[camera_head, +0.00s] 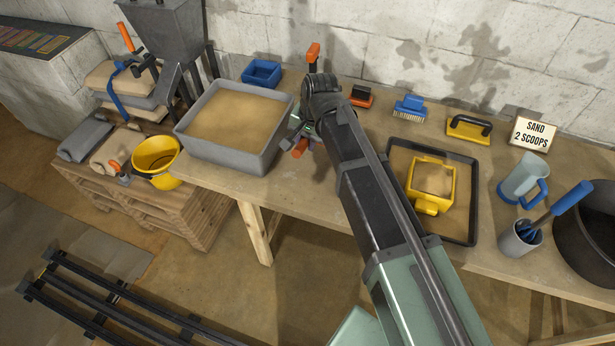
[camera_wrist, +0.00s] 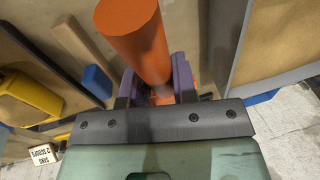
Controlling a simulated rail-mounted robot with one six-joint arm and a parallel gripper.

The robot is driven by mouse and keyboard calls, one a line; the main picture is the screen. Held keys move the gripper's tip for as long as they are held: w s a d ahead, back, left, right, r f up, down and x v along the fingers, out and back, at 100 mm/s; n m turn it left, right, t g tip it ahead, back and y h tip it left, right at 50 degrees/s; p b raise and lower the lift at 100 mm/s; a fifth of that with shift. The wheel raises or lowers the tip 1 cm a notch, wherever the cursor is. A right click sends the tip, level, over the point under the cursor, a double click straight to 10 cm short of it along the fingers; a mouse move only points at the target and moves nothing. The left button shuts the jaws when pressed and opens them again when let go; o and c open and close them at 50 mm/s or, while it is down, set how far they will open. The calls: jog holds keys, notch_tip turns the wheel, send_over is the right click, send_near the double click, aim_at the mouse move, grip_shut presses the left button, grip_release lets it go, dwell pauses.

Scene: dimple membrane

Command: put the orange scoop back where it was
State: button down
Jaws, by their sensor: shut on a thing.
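My gripper (camera_head: 301,128) is shut on the orange scoop (camera_head: 299,149), over the table just right of the sand tray (camera_head: 268,158). In the wrist view, the scoop's thick orange handle (camera_wrist: 135,40) rises between the purple fingers (camera_wrist: 160,82) toward the camera. The scoop's lower part is mostly hidden by my wrist and fingers. I cannot tell whether it touches the table.
An upright orange handle (camera_head: 313,52) shows behind my wrist. A blue bin (camera_head: 262,73), an orange-and-black block (camera_head: 361,96), a blue brush (camera_head: 410,107) and a yellow float (camera_head: 468,129) line the back. A black tray (camera_head: 474,190) holds a yellow box (camera_head: 446,190).

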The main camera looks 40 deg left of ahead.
notch_tip(320, 180, down, 10)
jog(key=b, duration=0.7)
jog(key=shift+f+b, duration=0.25)
jog(key=shift+b, duration=0.15)
jog(key=shift+r, duration=0.3)
jog(key=shift+f, duration=0.2)
jog(key=c, duration=0.9)
grip_release()
jog(key=shift+r, duration=0.1)
notch_tip(320, 180, up, 12)
jog(key=d+p, duration=0.2)
jog(key=p, duration=1.1)
jog(key=w+d+m+h, duration=0.1)
jog(key=w+d, duration=0.3)
jog(key=d, duration=0.8)
jog(key=w+d, duration=0.4)
jog(key=d, duration=0.8)
jog(key=shift+m+h, duration=0.6)
jog(key=shift+m, duration=0.3)
jog(key=s+d, duration=0.1)
jog(key=d, duration=0.8)
jog(key=s+d, duration=0.2)
jog(key=d, duration=0.7)
jog(key=s+d, duration=0.2)
jog(key=d, duration=0.7)
jog(key=shift+d+f+b, duration=0.1)
jog(key=shift+f+b, duration=0.1)
jog(key=shift+b, duration=0.15)
